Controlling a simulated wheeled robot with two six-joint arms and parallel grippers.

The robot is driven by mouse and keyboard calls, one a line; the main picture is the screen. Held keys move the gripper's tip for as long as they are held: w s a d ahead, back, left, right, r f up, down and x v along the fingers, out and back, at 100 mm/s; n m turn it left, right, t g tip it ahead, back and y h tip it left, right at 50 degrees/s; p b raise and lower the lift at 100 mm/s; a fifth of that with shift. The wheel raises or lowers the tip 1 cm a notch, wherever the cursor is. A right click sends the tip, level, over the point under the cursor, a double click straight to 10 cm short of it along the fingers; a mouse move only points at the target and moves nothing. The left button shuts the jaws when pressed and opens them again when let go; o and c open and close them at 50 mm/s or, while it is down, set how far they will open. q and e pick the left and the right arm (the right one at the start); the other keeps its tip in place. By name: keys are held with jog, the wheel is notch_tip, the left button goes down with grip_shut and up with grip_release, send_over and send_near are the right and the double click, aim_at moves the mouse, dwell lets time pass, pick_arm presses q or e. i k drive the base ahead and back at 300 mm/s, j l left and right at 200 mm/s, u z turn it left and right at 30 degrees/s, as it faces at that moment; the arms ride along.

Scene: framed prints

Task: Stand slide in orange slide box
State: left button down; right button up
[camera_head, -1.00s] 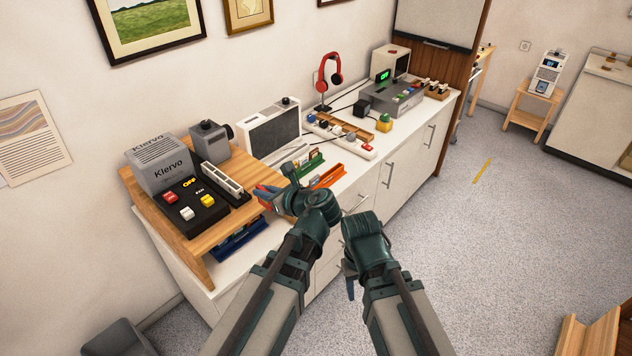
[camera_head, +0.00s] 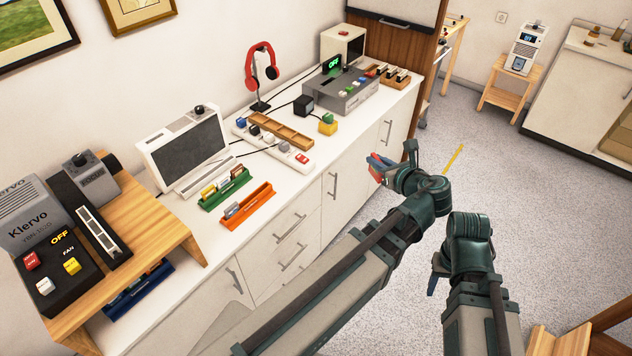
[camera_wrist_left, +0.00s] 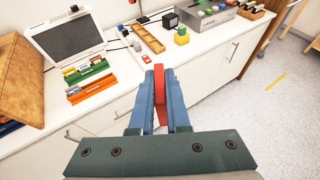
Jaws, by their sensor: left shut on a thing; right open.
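The orange slide box (camera_head: 247,206) lies on the white counter in the head view, with a greyish slide at its left end. It also shows in the left wrist view (camera_wrist_left: 95,88). My left gripper (camera_head: 377,168) is out past the counter's front edge, right of the box and apart from it. It is shut on a thin red slide (camera_wrist_left: 160,82), held upright between the blue fingers (camera_wrist_left: 159,100). My right gripper (camera_head: 434,278) is lower, over the floor; it is open, with its fingers partly hidden.
A green slide box (camera_head: 222,192) with several slides stands behind the orange one. A blue slide box (camera_head: 138,291) sits under the wooden shelf (camera_head: 150,235). A screen (camera_head: 186,150), a power strip (camera_head: 285,150) and a wooden tray (camera_head: 281,130) stand nearby. Counter right of the orange box is partly clear.

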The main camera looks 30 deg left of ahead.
aim_at(258, 198)
jog(key=i+l, duration=0.15)
jog(key=i, duration=0.45)
jog(key=i+l, duration=0.1)
jog(key=i, duration=0.5)
jog(key=i+l+u, duration=0.1)
jog(key=i+u, duration=0.2)
jog(key=u, duration=0.2)
jog(key=i+l+u, duration=0.25)
jog(key=u, duration=0.2)
jog(key=i+l+u, duration=0.3)
jog(key=u, duration=0.2)
jog(key=i+l+u, duration=0.15)
jog(key=l+u, duration=0.35)
jog(key=i+l+u, duration=0.1)
jog(key=l+u, duration=0.7)
jog(key=u, duration=0.15)
jog(key=i+l, duration=0.05)
